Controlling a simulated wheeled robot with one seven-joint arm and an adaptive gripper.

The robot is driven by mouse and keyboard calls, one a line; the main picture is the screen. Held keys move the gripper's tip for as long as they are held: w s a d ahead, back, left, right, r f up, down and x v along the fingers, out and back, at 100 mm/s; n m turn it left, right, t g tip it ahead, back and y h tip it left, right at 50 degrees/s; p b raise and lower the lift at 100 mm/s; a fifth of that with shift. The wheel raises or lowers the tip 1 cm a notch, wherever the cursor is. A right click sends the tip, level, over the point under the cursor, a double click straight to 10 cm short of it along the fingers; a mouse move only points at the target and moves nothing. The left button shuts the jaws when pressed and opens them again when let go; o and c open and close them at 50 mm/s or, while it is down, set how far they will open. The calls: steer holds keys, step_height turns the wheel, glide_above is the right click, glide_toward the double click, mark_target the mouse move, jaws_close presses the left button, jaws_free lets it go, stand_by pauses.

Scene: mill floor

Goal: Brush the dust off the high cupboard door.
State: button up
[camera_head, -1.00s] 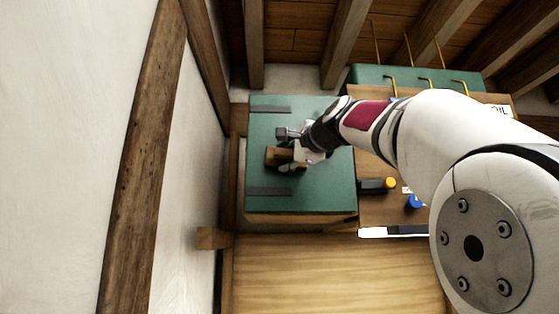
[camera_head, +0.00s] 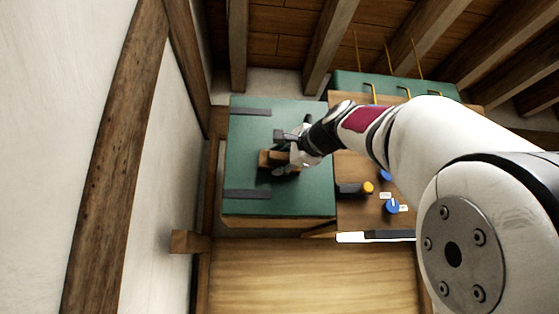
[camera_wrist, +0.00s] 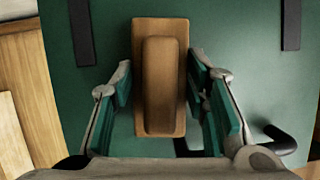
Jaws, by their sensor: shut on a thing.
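The high cupboard door (camera_head: 300,200) is a flat green panel with two dark strips at its left side. It also fills most of the wrist view (camera_wrist: 240,60). My gripper (camera_head: 290,155) is in front of the middle of the door, shut on a wooden brush (camera_head: 269,160). In the wrist view the brush (camera_wrist: 160,70) lies lengthwise between the green-padded fingers, its brown back facing me. Its bristles are hidden, so I cannot tell whether they touch the door. A dark bent handle (camera_wrist: 283,140) shows at lower right. I cannot make out dust on the door.
Right of the door is a wooden panel with a yellow knob (camera_head: 368,187) and a blue knob (camera_head: 392,207). Yellow hooks (camera_head: 404,91) stand above it. A beam end (camera_head: 186,241) juts out at lower left. Ceiling beams (camera_head: 335,40) run close overhead.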

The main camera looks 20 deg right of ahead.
steer(key=shift+s+a+r, duration=0.1)
steer(key=shift+s+a, duration=0.2)
steer(key=shift+s, duration=0.55)
steer(key=shift+s+a, duration=0.25)
steer(key=shift+s, duration=0.6)
steer(key=shift+s+a+r, duration=0.1)
steer(key=shift+s+a, duration=0.2)
steer(key=shift+s, duration=0.55)
steer(key=shift+s, duration=0.1)
steer(key=s, duration=0.1)
steer(key=s+a, duration=0.1)
steer(key=shift+s, duration=0.3)
